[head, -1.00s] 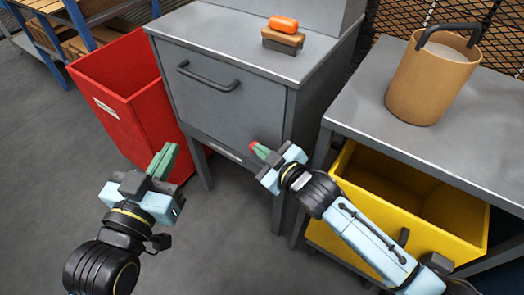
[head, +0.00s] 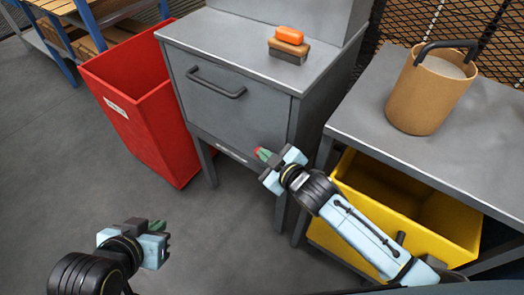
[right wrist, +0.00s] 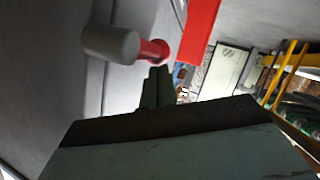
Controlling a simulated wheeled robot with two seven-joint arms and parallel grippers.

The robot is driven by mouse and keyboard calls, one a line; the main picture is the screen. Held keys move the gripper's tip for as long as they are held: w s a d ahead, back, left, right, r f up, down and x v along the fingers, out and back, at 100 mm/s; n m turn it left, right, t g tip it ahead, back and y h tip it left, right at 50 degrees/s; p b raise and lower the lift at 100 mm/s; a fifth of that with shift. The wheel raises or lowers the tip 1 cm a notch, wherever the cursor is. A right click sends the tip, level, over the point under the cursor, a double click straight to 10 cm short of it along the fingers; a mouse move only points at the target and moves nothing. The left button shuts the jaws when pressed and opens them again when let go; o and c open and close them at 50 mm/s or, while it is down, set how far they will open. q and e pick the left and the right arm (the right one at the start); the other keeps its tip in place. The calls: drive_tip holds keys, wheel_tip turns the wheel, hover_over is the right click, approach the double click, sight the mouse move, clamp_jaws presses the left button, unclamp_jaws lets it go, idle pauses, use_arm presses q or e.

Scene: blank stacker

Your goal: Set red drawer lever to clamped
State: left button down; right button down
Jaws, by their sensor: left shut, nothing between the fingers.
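In the right wrist view a lever with a grey cylindrical grip (right wrist: 110,43) and a red hub (right wrist: 153,51) sticks out beside a grey panel. In the head view only a small red bit of it (head: 258,150) shows at the front of the grey cabinet, by my right fingertips. My right gripper (head: 267,157) is at the cabinet's lower right front. Its green fingers (right wrist: 158,85) look closed together, just below the red hub; I cannot tell whether they touch it. My left gripper (head: 158,227) is shut and empty, low over the floor at the left.
The grey cabinet (head: 235,110) has a bar handle (head: 216,84) and a brush (head: 288,45) on top. A red bin (head: 150,125) stands left of it. A grey table (head: 360,115) holds a brown bucket (head: 425,95), with a yellow bin (head: 450,245) below. Floor at left is clear.

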use_arm(q)
drive_tip(key=shift+s+a+f+g, duration=0.25)
drive_tip(key=shift+s+f+g, duration=0.05)
drive_tip(key=shift+s, duration=0.25)
drive_tip(key=shift+s+a+f+g, duration=0.25)
drive_tip(key=shift+s+f+g, duration=0.05)
drive_tip(key=shift+s, duration=0.2)
use_arm(e)
drive_tip(key=shift+d+f, duration=0.1)
drive_tip(key=shift+f, duration=0.35)
use_arm(q)
drive_tip(key=shift+f, duration=0.1)
